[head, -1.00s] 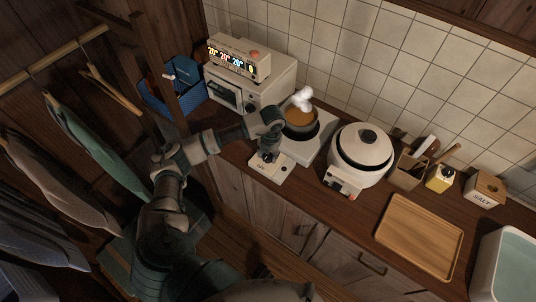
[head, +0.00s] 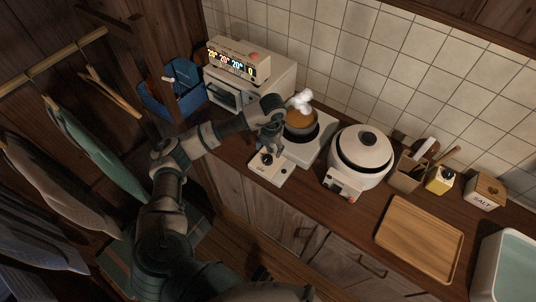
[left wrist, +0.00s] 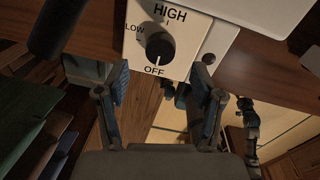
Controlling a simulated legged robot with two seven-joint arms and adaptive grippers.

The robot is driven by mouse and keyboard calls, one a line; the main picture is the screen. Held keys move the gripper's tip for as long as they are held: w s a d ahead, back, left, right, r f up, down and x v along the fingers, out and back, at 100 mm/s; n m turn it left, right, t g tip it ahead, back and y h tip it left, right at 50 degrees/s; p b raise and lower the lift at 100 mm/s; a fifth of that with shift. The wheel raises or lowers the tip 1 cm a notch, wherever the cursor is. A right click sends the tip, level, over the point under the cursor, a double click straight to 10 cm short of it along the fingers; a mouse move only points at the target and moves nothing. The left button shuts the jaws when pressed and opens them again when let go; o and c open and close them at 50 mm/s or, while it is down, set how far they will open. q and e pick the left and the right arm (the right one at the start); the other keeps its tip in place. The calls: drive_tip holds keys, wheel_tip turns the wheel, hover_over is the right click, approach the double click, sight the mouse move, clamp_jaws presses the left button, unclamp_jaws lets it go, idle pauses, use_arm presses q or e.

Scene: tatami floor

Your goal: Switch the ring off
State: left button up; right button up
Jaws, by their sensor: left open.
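The ring is a white hotplate (head: 312,153) on the counter with a pot (head: 299,123) of orange-brown food on it, white steam above. Its control panel (head: 283,172) is at the front and carries a black knob (head: 266,159). In the left wrist view the knob (left wrist: 160,46) sits among the words HIGH, LOW and OFF. A pale mark on its lower edge points toward OFF. My left gripper (head: 269,143) is open and empty, just above the knob and apart from it. Its two fingers (left wrist: 160,88) are spread below the panel in the wrist view. My right gripper is not in view.
A white oven (head: 250,80) stands left of the ring, a rice cooker (head: 361,157) right of it. Further right are a utensil holder, a yellow container, a salt box (head: 485,191) and a wooden tray (head: 420,238). Clothes hang at the left.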

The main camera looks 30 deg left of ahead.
sight(270, 158)
use_arm(q)
wheel_tip(270, 158, up, 6)
drive_tip(key=shift+d+r, duration=0.15)
drive_tip(key=shift+d, duration=0.05)
idle(0.4)
